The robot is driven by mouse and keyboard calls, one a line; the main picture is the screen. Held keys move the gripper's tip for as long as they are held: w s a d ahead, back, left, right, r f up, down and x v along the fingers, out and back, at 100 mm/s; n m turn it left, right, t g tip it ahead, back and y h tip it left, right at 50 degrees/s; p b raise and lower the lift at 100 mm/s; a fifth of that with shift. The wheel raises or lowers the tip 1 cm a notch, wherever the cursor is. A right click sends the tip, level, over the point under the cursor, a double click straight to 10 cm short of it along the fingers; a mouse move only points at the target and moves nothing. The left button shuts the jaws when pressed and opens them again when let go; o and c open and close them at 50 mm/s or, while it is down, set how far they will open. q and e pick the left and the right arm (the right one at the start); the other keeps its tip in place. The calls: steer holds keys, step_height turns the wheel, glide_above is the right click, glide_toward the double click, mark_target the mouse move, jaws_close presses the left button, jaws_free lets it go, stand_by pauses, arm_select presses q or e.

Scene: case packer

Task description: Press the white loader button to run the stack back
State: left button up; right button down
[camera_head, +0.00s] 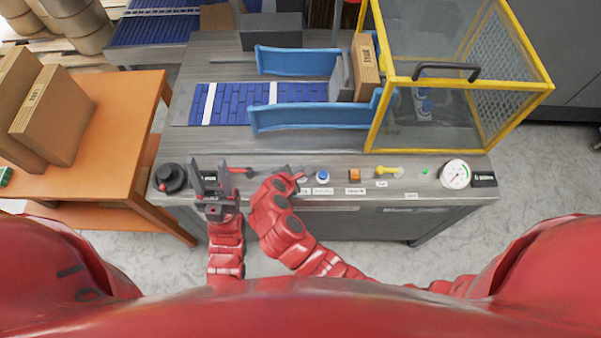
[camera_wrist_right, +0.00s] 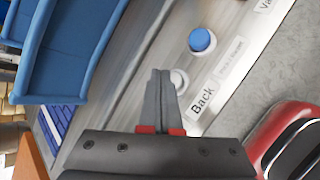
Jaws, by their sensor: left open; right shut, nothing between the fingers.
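The white button (camera_wrist_right: 180,78) shows in the right wrist view beside a label reading "Back" (camera_wrist_right: 202,100). My right gripper (camera_wrist_right: 159,78) is shut and empty. Its fingertips overlap the button's left edge in that view and hide part of it; I cannot tell whether they touch it. In the head view my right gripper (camera_head: 301,176) is over the front panel, just left of the blue button (camera_head: 322,176), and largely covers the white button. My left gripper (camera_head: 209,178) is open and empty over the panel's left part.
The panel also carries an orange button (camera_head: 354,175), a yellow-handled lever (camera_head: 388,170), a green light (camera_head: 425,172) and a gauge (camera_head: 455,174). Behind are blue guide rails (camera_head: 300,118), a brown carton (camera_head: 366,70) and a yellow-framed guard (camera_head: 460,83). An orange table (camera_head: 118,120) stands left.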

steer(key=shift+f, duration=0.1)
stand_by(0.6)
steer(key=shift+f, duration=0.35)
